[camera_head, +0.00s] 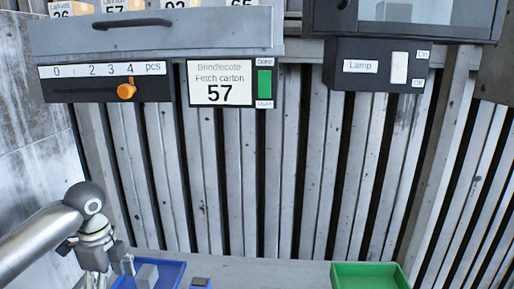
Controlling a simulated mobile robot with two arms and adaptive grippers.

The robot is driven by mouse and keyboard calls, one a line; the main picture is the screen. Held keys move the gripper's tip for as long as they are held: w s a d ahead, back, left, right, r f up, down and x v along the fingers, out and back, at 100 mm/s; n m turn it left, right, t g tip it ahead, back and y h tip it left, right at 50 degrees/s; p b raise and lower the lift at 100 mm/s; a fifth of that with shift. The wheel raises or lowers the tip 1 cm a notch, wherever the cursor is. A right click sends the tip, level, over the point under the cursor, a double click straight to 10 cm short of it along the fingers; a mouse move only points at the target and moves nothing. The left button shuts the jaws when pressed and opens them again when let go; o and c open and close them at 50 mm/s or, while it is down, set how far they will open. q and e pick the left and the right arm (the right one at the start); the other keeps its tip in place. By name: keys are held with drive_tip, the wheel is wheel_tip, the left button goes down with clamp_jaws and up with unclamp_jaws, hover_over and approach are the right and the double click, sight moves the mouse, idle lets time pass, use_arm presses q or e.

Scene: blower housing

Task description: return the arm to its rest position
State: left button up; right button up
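My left arm comes in from the lower left, and its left gripper (108,272) points down beside the blue tray (174,274). The fingers are partly cut off by the bottom edge of the picture, so I cannot tell whether they are open or shut. A grey block (147,275) shows in the blue tray, just right of the gripper. My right gripper is not in view.
A green tray (368,270) stands at lower right, with a small dark object (200,283) between the trays. Above hang a drawer front (155,33), a slider panel with an orange knob (126,91), a "57" sign (219,84) and a lamp switch (399,68).

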use_arm(q)
drive_tip(key=s+d+f+n+t+h, duration=0.1)
drive_tip(key=s+d+f, duration=0.2)
drive_tip(key=d+f, duration=0.4)
drive_tip(key=s+d+f+n, duration=0.1)
drive_tip(key=s+d+f, duration=0.3)
drive_tip(key=d+f, duration=0.25)
drive_tip(key=s+d+f+n+t+h, duration=0.1)
drive_tip(key=s+d+f+n, duration=0.2)
drive_tip(key=s, duration=0.2)
drive_tip(key=s+d+f+n+t+h, duration=0.1)
drive_tip(key=s+d+f+n, duration=0.1)
drive_tip(key=s+n, duration=0.25)
drive_tip(key=s+a+f+n+y, duration=0.1)
drive_tip(key=s+a+n+y, duration=0.2)
drive_tip(key=s+a+n, duration=0.6)
wheel_tip(320, 180, down, 28)
drive_tip(key=s+d+m+b, duration=0.2)
drive_tip(key=s, duration=0.1)
drive_tip(key=s+a+f+g+b, duration=0.1)
drive_tip(key=s+a+f+g, duration=0.1)
drive_tip(key=s+f, duration=1.4)
drive_tip(key=shift+s+a+f, duration=0.2)
drive_tip(key=shift+a+f, duration=0.1)
drive_tip(key=shift+f, duration=0.5)
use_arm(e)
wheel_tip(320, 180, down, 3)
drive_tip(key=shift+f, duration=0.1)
